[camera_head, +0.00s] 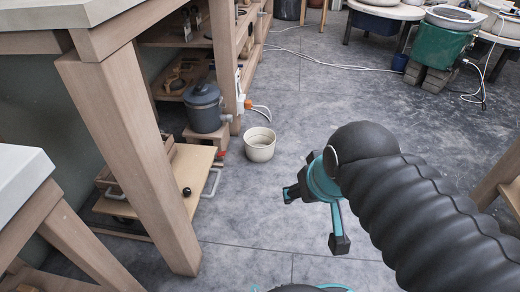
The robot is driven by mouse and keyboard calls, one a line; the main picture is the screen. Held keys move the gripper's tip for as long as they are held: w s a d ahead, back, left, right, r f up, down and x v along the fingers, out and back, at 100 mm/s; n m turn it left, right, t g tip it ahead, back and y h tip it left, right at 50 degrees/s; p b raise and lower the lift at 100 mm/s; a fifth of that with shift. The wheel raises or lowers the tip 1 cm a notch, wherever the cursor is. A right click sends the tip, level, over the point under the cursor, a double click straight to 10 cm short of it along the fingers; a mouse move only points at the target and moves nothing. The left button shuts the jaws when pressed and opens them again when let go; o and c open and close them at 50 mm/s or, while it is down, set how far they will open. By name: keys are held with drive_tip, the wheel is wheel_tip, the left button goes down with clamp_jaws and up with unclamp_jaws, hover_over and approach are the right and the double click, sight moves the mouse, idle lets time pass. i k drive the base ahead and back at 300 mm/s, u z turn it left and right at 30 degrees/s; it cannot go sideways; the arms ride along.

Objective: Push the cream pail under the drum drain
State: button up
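The cream pail (260,149) stands upright and open on the grey floor, with nothing touching it that I can see. The dark grey lidded drum (203,112) sits on a wooden block (207,137) to the left of the pail. Its short drain (226,118) sticks out on the right side, toward the pail. The pail is to the right of the drain and lower, apart from it. My gripper (314,218) is open and empty, its two fingers spread. In the picture it is below and to the right of the pail, with a gap between them.
A low wooden trolley (160,200) with a black knob and a grey handle is left of the pail. A thick wooden bench leg (130,150) stands nearer me. A white cable (325,62) crosses the floor behind. The floor (330,105) around the pail's right is clear.

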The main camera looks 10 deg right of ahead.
sight(258, 135)
drive_tip(key=z, duration=0.65)
drive_tip(key=i, duration=1.3)
drive_tip(key=u, duration=0.65)
